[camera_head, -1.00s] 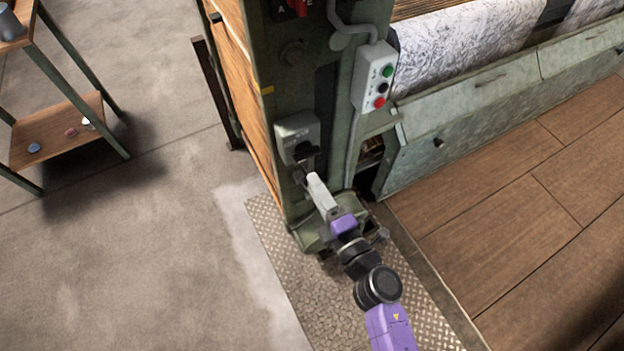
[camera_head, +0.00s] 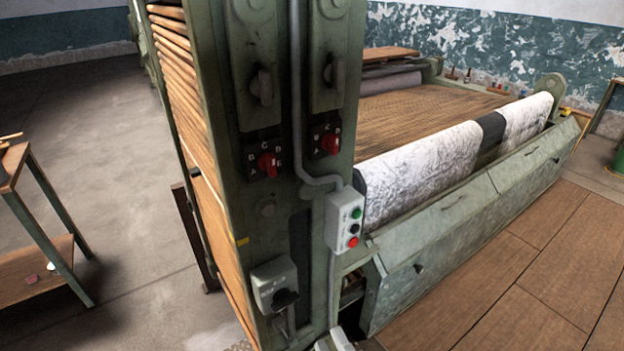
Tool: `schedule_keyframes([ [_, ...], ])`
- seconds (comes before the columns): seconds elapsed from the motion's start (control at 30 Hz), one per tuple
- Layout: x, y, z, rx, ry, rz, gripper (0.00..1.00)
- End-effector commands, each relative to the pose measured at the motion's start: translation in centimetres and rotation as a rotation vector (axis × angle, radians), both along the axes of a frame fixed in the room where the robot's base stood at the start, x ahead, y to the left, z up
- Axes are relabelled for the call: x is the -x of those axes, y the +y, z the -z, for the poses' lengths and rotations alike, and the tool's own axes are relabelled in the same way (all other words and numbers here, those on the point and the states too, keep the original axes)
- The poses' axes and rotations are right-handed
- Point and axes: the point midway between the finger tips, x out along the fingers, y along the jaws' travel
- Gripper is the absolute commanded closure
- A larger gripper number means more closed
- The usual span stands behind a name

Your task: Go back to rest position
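Only a small pale piece at the end of my arm, at my gripper (camera_head: 334,341), shows at the bottom edge of the head view. It is in front of the foot of the green machine post (camera_head: 232,130), below the grey switch box (camera_head: 273,284) with a dark knob. The fingers cannot be made out, so I cannot tell whether they are open or shut, or whether they touch anything. The rest of my arm is out of view.
The post carries two red selector knobs (camera_head: 267,163) and a push-button box (camera_head: 345,220). The machine with a mottled fabric roll (camera_head: 420,175) fills the right. A wooden shelf stand (camera_head: 25,275) is at the left. Concrete floor between is clear.

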Motion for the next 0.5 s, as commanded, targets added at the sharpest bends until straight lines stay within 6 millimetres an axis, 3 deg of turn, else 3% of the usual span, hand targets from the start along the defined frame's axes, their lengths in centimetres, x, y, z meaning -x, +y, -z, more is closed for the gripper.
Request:
schedule_keyframes([
  [0.2,7.2,-5.8,-1.3,-0.326,0.157,0.095,0.66],
  [0.5,16.9,-12.1,-3.9,-0.697,0.344,0.233,0.66],
])
